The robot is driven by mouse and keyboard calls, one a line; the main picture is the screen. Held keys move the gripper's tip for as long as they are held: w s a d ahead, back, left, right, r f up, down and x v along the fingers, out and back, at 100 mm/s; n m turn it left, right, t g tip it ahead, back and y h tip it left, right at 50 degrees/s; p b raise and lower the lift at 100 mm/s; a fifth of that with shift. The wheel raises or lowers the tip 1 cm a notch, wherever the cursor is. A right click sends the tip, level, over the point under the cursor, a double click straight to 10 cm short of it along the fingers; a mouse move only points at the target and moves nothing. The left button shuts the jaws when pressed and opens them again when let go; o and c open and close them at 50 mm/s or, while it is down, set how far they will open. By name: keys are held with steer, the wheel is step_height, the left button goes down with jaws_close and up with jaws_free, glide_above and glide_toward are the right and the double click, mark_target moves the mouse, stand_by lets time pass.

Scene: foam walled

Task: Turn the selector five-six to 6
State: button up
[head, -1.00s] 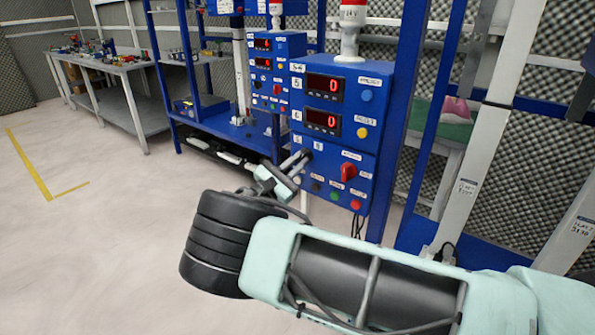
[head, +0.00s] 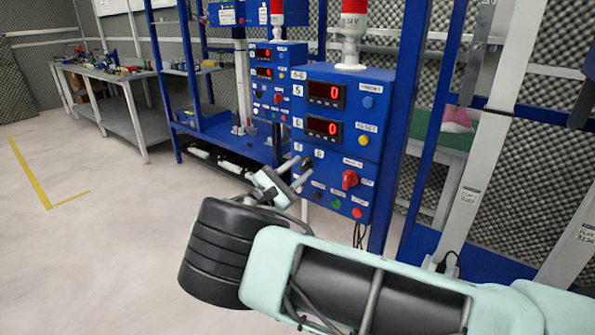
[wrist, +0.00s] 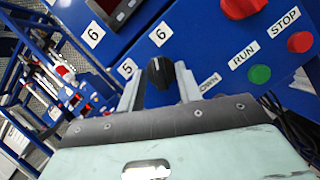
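The selector five-six is a black knob (wrist: 160,72) on the blue panel, below the labels 5 (wrist: 127,68) and 6 (wrist: 160,33) in the wrist view. I cannot tell surely which label it points at. My gripper (wrist: 158,88) is open, one finger on each side of the knob, with gaps still showing. In the head view my gripper (head: 295,174) reaches the lower left of the blue control box (head: 335,133), and its fingers partly hide the knob.
A red rotary switch (head: 350,180) sits right of the selector. Below it are green (head: 336,204) and red (head: 357,213) buttons. Two red displays (head: 325,93) are above. A similar blue box (head: 278,80) stands behind on the left. The floor at left is clear.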

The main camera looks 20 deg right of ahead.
steer(key=shift+a, duration=0.1)
steer(key=b+v, duration=0.2)
steer(key=v, duration=1.5)
steer(key=shift+s, duration=0.1)
